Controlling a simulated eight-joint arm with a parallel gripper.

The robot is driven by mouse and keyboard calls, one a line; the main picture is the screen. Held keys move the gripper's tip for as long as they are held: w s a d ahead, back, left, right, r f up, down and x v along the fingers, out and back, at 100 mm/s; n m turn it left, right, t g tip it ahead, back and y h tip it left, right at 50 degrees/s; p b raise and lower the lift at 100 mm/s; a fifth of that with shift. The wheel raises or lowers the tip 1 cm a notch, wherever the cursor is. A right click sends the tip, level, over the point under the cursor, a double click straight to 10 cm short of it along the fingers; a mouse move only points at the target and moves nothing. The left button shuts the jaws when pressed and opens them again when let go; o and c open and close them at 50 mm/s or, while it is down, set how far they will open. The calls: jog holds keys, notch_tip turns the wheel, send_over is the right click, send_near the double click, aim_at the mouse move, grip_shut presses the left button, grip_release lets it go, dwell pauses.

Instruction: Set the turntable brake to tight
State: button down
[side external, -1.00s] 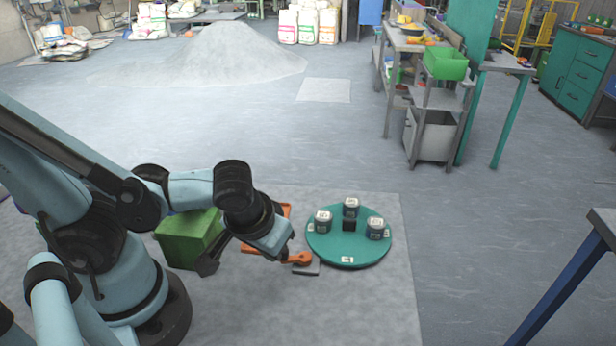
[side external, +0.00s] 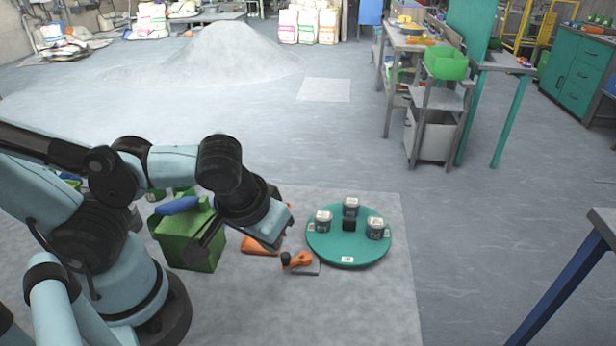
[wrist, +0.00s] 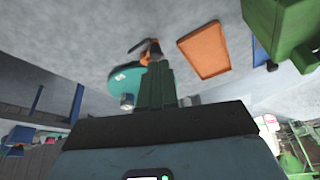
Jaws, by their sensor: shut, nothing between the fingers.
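The turntable (side external: 345,252) is a green disc on the floor mat, with several dark labelled jars and a black block on it. The brake beside its lower left edge has an orange lever (side external: 302,259) with a dark knob, on a grey plate (side external: 309,269). My gripper (side external: 274,229) is above and left of the lever, apart from it in the side view. In the wrist view my gripper's green fingers (wrist: 155,68) are shut and empty. The lever's knob shows just beyond their tips there, and the turntable (wrist: 124,78) is partly hidden behind them.
An orange tray (side external: 262,246) lies left of the brake, partly under my gripper. A green bin (side external: 190,248) with a blue item on top stands farther left. The mat in front of the turntable is clear. A powder heap (side external: 222,52) is at the back.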

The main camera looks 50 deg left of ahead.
aim_at(285, 255)
jog(key=a+v, duration=0.1)
jog(key=v, duration=0.6)
jog(key=shift+s+d+r, duration=0.25)
jog(key=shift+s+r, duration=0.05)
